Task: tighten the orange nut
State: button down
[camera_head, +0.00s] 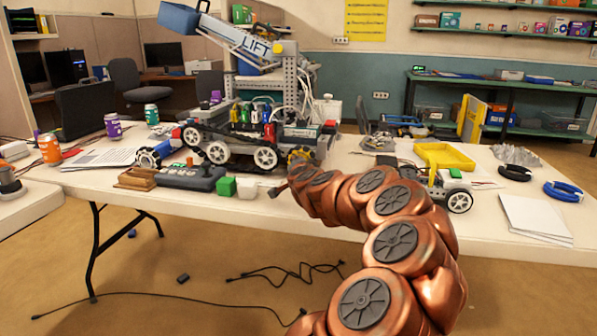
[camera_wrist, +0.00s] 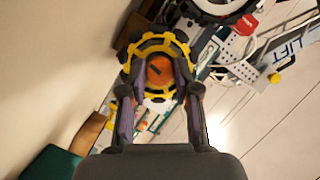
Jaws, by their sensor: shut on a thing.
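The orange nut (camera_wrist: 160,69) shows in the wrist view at the centre of a yellow-rimmed wheel (camera_wrist: 150,44), with a dark slot or mark across it. My gripper (camera_wrist: 157,76) reaches in over the wheel, with one finger on each side of the nut, and is shut on it. The fingertips are partly lost against the dark wheel. In the head view the yellow wheel (camera_head: 301,153) shows at the right end of the tracked robot (camera_head: 236,140), just beyond the end of my arm. The nut and most of my gripper are hidden there by my arm.
A green block (camera_head: 226,187), a white block (camera_head: 247,188) and a grey controller (camera_head: 190,178) lie on the table left of my arm. A small wheeled cart with a yellow tray (camera_head: 444,156) stands to the right. The table's front edge passes under my arm.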

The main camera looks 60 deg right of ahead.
jog(key=shift+s+d, duration=0.1)
jog(key=shift+s, duration=0.05)
jog(key=c, duration=1.1)
grip_release()
jog(key=shift+o, duration=1.3)
jog(key=shift+v, duration=6.05)
